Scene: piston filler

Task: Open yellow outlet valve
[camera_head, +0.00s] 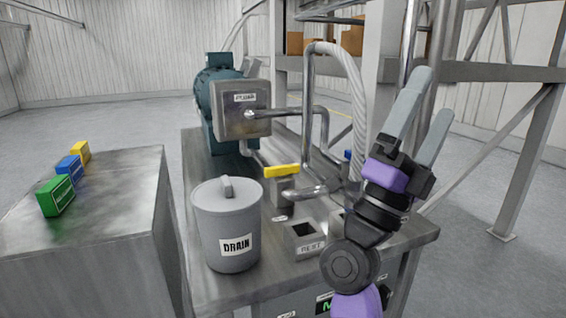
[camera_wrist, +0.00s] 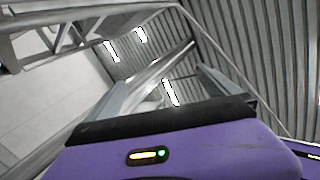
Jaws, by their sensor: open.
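The yellow valve handle (camera_head: 282,171) sits on a grey valve body in the middle of the steel bench, behind and to the right of the drain bucket. It lies roughly left to right in the picture. A curved steel pipe (camera_head: 312,190) runs beside it. My gripper (camera_head: 428,108) is raised at the right, well apart from the handle, with its fingers pointing up. The two grey fingers are spread with nothing between them. In the wrist view the fingers (camera_wrist: 182,85) point at the ceiling, and no valve shows there.
A grey lidded bucket marked DRAIN (camera_head: 226,225) stands in front-left of the handle. A box marked REST (camera_head: 304,240) stands in front. A control box (camera_head: 240,108), a teal motor (camera_head: 212,80) and a ribbed hose (camera_head: 352,90) rise behind. Green, blue and yellow blocks lie on the left cabinet (camera_head: 110,200).

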